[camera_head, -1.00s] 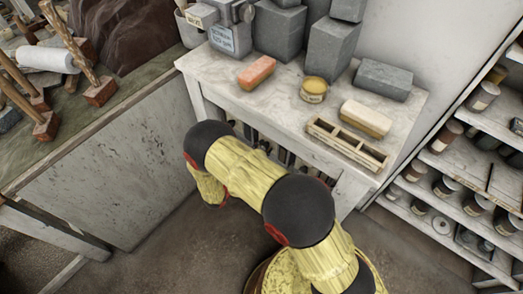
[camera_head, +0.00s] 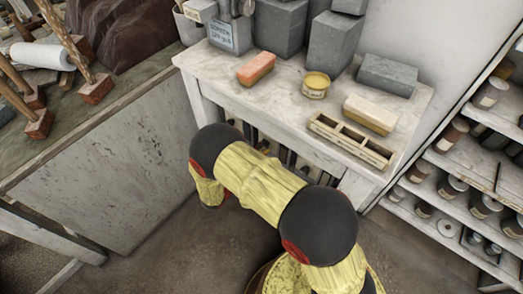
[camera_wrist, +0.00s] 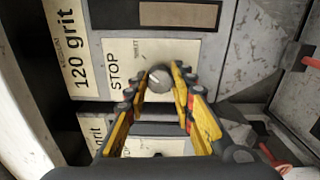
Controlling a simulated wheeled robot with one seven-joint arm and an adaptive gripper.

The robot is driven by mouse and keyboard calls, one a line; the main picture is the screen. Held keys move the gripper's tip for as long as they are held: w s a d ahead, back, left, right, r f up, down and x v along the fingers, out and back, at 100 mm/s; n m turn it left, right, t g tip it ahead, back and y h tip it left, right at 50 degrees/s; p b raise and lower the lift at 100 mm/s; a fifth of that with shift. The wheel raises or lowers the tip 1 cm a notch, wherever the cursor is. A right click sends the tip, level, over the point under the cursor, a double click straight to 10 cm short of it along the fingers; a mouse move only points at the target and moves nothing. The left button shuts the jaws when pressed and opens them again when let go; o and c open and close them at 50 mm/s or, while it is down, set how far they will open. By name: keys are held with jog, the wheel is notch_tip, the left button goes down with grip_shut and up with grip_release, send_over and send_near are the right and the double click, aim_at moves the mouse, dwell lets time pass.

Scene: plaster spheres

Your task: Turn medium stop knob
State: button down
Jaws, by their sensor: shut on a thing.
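In the wrist view, a round grey knob (camera_wrist: 158,81) with a light line across its face sits on a cream panel (camera_wrist: 122,88) marked STOP. My gripper (camera_wrist: 163,76), with yellow and black fingers, has one fingertip on each side of the knob and is shut on it. Small print above the knob is too small to read. In the head view my arm reaches down in front of the white bench (camera_head: 205,88); my gripper and the knob are hidden there.
A "120 grit" label (camera_wrist: 72,50) is left of the panel. A second, partly hidden panel lies below. On the bench are a red brick (camera_head: 256,68), a yellow-lidded tin (camera_head: 316,85), a cream block (camera_head: 371,114) and a divided wooden tray (camera_head: 350,146). Shelves (camera_head: 460,190) stand at right.

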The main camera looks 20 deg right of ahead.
jog(key=shift+f+m, duration=0.1)
jog(key=shift+m, duration=0.3)
jog(key=c, duration=1.5)
grip_release()
jog(key=v, duration=1.2)
